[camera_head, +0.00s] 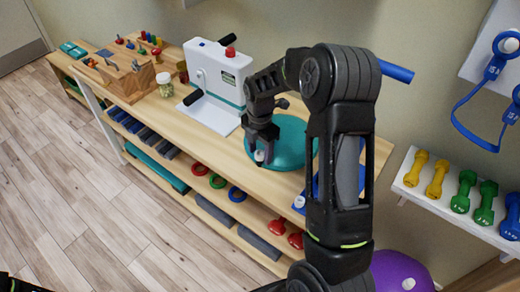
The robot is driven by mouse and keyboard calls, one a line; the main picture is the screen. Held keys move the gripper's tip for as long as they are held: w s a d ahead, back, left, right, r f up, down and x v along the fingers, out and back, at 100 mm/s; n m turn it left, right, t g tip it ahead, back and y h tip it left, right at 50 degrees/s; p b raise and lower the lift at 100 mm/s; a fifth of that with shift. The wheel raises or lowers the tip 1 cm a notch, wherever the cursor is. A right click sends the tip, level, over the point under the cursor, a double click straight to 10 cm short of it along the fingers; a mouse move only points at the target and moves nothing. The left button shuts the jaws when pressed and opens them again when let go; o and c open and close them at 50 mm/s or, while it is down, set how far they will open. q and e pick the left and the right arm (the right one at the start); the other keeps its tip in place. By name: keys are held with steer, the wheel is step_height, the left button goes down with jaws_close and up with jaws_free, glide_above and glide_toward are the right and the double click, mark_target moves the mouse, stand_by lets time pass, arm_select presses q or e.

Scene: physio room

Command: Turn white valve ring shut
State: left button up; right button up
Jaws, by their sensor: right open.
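A round teal cushion (292,150) lies flat on the wooden bench top. A small white piece, which looks like the white valve ring (259,156), shows at the cushion's near left edge. My right gripper (262,148) points down at this edge, with its fingers open around or just above the white piece; I cannot tell whether they touch it. My right arm hides the cushion's right part. My left gripper does not show clearly; only dark parts appear in the bottom left corner.
A white machine with black handles (217,80) stands left of the cushion. A jar (165,85) and a wooden peg block (128,78) stand farther left. Colored dumbbells (463,192) sit on a white wall shelf at right. A purple ball (402,272) is below. The floor at left is clear.

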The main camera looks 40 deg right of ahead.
jaws_close()
stand_by(0.6)
